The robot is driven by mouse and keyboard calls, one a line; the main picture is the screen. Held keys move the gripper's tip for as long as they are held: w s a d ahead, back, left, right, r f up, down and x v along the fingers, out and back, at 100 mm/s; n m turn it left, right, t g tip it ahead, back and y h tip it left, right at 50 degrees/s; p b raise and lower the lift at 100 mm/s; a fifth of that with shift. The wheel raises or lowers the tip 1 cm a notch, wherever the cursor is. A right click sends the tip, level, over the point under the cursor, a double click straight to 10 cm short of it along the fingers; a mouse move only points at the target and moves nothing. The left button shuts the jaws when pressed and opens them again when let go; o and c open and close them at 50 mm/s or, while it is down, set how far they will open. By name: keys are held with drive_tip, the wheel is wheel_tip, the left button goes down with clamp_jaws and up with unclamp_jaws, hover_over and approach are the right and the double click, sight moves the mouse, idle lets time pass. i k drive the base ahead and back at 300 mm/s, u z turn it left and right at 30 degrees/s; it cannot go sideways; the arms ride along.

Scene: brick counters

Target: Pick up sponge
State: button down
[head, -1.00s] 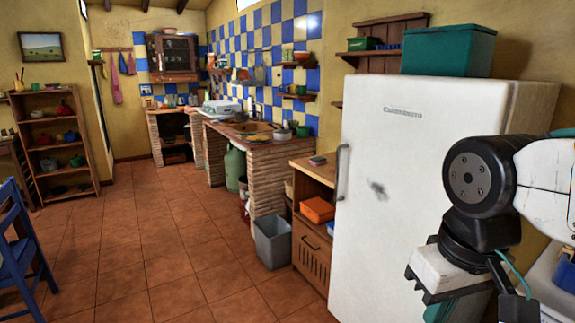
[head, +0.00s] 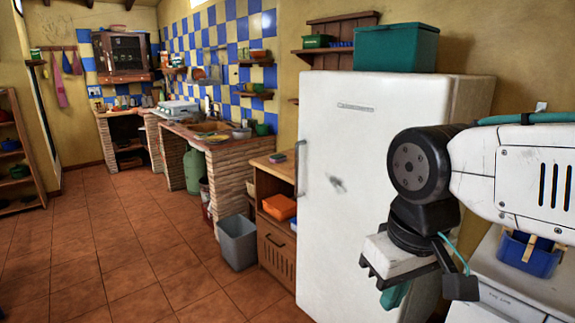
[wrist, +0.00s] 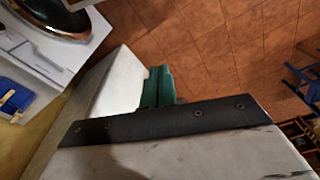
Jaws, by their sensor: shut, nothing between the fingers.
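A small pinkish and green item (head: 277,157) lies on top of the low wooden cabinet beside the fridge in the head view. It may be the sponge, but it is too small to be sure. My gripper (head: 396,294) hangs at the lower right in front of the white fridge, well apart from that item. Its teal fingers also show in the wrist view (wrist: 158,87). They are shut with nothing between them. No sponge can be made out in the wrist view.
The white fridge (head: 345,150) stands close to my arm, with a teal box (head: 396,47) on top. The wooden cabinet (head: 277,250) holds an orange box (head: 279,207). A grey bin (head: 238,243) stands beside it. A blue container (head: 530,256) sits at right. The tiled floor at left is clear.

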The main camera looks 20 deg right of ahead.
sight(279, 158)
drive_tip(key=u, duration=0.45)
drive_tip(key=i, duration=1.25)
drive_tip(key=u, duration=0.55)
drive_tip(key=i, duration=2)
drive_tip(key=z, duration=0.65)
drive_tip(key=i, duration=1.2)
drive_tip(key=z, duration=1.45)
drive_tip(key=i, duration=0.7)
drive_tip(key=z, duration=0.35)
